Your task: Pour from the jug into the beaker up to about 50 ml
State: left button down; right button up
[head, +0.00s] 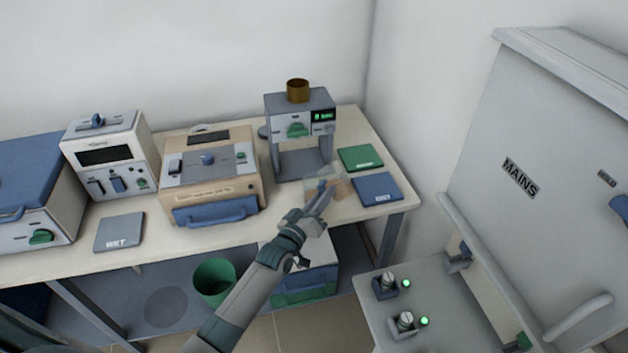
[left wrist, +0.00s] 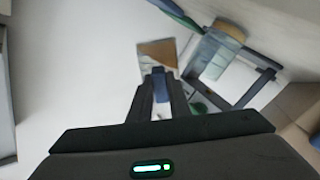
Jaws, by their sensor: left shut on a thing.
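My left gripper (head: 322,191) reaches in over the front of the bench, just in front of the grey machine. In the left wrist view its fingers (left wrist: 160,88) are shut on a small blue part, which looks like a handle. Beyond the fingertips is a see-through vessel with brown in it (left wrist: 157,50), probably the jug. A second see-through shape with a tan end (left wrist: 215,45) lies to its right, perhaps the beaker. In the head view the clear vessels overlap and their outlines are faint, with a brown patch (head: 343,188) beside the gripper. I cannot read any level. My right gripper is out of view.
The grey machine (head: 300,133) has a brown cup (head: 297,90) on top. Green (head: 361,158) and blue (head: 377,187) mats lie right of it. A tan furnace (head: 208,168) stands left. A green bin (head: 214,281) is below; the MAINS cabinet (head: 555,150) is right.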

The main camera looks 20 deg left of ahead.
pick_arm(q)
jog(key=shift+d+f+m+b, duration=0.2)
jog(key=shift+f+m, duration=0.25)
jog(key=shift+m, duration=0.55)
jog(key=shift+d+f+m+b, duration=0.1)
jog(key=shift+f+m+b, duration=0.25)
jog(key=shift+m, duration=0.65)
jog(key=f+m, duration=0.1)
jog(key=m, duration=0.2)
jog(key=shift+d+f, duration=0.15)
jog(key=shift+f, duration=0.05)
jog(key=shift+r, duration=0.2)
jog(key=shift+s+r+p, duration=0.1)
jog(key=shift+r+p, duration=2)
jog(key=shift+r, duration=0.25)
jog(key=shift+s, duration=0.1)
